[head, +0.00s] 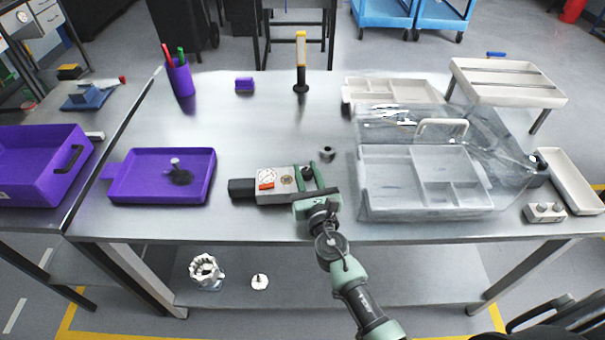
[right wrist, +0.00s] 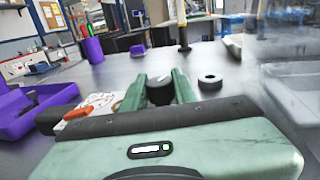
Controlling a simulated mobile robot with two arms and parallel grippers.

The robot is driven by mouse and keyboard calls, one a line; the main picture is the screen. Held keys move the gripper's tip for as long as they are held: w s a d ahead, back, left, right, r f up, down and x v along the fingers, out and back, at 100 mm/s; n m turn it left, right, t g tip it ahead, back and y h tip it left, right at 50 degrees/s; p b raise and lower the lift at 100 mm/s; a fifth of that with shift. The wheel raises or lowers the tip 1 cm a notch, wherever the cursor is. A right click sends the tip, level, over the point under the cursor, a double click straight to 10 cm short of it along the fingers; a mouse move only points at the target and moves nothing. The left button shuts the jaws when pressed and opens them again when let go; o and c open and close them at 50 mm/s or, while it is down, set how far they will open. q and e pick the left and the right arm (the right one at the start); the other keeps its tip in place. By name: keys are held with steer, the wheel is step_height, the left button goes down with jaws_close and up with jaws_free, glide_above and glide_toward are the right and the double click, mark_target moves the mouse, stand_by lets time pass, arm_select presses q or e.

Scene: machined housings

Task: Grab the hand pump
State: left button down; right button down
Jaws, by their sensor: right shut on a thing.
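The hand pump, as I take it, is the grey block-shaped device (head: 282,184) with a white round dial, an orange lever and a black end on the left. It lies on the steel table at the front middle. In the right wrist view its dial and lever (right wrist: 92,107) show at left, partly hidden by my gripper body. My right gripper (head: 314,174) is at the pump's right end. In the right wrist view its two green fingers (right wrist: 160,84) are closed on a black round knob, seemingly part of the pump. My left gripper is not in view.
A small dark ring (head: 327,153) stands just beyond my gripper. A purple tray (head: 120,190) lies left; a clear case (head: 370,207) with compartments stands right. An upright yellow-and-black tool (head: 301,65) and purple pen cup (head: 181,78) are behind. The table's middle is mostly clear.

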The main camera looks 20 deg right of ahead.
step_height(320, 180, up, 19)
steer(key=p, duration=1.5)
